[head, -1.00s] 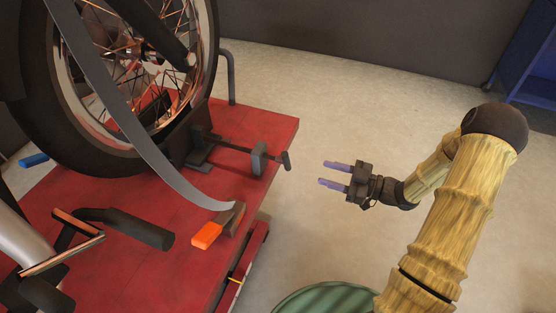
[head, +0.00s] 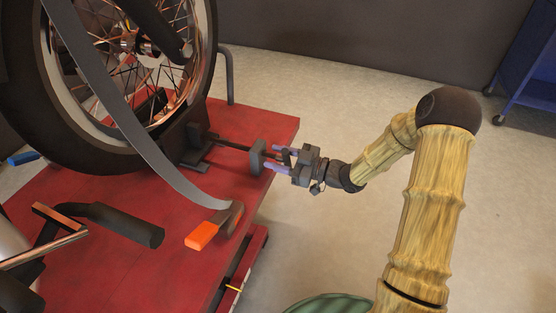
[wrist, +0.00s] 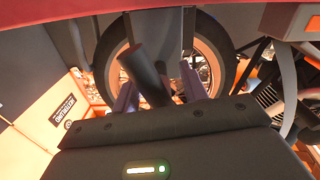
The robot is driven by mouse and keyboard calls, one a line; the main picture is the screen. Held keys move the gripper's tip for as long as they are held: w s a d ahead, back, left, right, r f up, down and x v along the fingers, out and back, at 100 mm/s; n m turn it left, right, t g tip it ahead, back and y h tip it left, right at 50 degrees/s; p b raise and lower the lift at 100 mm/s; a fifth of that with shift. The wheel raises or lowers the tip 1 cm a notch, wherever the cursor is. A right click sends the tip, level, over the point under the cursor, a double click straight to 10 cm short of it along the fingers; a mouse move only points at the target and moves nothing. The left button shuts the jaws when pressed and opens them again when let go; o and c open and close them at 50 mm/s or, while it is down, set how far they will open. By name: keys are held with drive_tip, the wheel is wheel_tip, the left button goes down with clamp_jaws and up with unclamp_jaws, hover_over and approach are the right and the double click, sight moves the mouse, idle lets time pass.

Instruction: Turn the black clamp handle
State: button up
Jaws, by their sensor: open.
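The black clamp handle (head: 286,157) is at the outer end of a dark rod on the right side of the red lift. In the wrist view the handle (wrist: 143,72) shows as a tilted dark cylinder. My gripper (head: 270,157) is open, with its two purple fingers on either side of the handle. In the wrist view the open fingers (wrist: 157,82) show the handle between them, closer to the left finger. Whether either finger touches it I cannot tell.
The red lift platform (head: 120,235) fills the left. An orange-ended strap-like grey part (head: 203,235) lies near its edge. A green round container (head: 325,304) is at the bottom. A blue cart (head: 530,65) stands far right. The floor on the right is clear.

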clamp_jaws()
drive_tip(key=shift+r+m+p, duration=0.2)
drive_tip(key=shift+m+p, duration=0.3)
drive_tip(key=shift+p, duration=0.5)
drive_tip(key=m+p, duration=0.2)
drive_tip(key=p, duration=0.2)
drive_tip(key=shift+r, duration=0.15)
drive_tip(key=m+p, duration=0.5)
drive_tip(key=p, duration=0.1)
drive_tip(key=shift+m+p, duration=0.4)
drive_tip(key=m+p, duration=0.4)
drive_tip(key=m, duration=0.2)
drive_tip(key=shift+f, duration=0.2)
drive_tip(key=m+p, duration=0.1)
drive_tip(key=m, duration=0.3)
drive_tip(key=shift+p, duration=0.35)
drive_tip(key=shift+f+m+p, duration=0.1)
drive_tip(key=shift+m+p, duration=0.35)
drive_tip(key=shift+m, duration=1.25)
